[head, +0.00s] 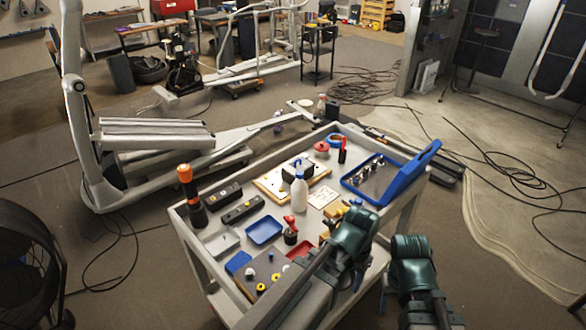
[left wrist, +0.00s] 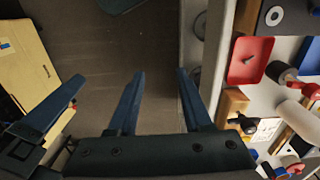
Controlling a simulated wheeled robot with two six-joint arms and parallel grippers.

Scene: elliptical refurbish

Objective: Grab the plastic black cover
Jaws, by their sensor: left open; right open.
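Two long black rectangular pieces lie side by side at the left of the cart top: one black piece (head: 222,195) and a second black piece (head: 243,209). Either could be the plastic black cover; I cannot tell which. My left gripper (left wrist: 160,73) is open and empty, its two dark blue fingers pointing over bare floor beside the cart. In the head view my left arm (head: 353,238) is at the cart's near right side, well away from the black pieces. My right arm (head: 413,262) is further right, off the cart; its fingertips are not clear.
The grey cart (head: 186,228) also carries a white bottle (head: 300,192), a blue tray (head: 264,231), an open blue case (head: 414,172) and an orange-topped tool (head: 187,186). A red tray (left wrist: 248,60) is near the left gripper. An elliptical machine (head: 75,125) stands behind; cables lie right.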

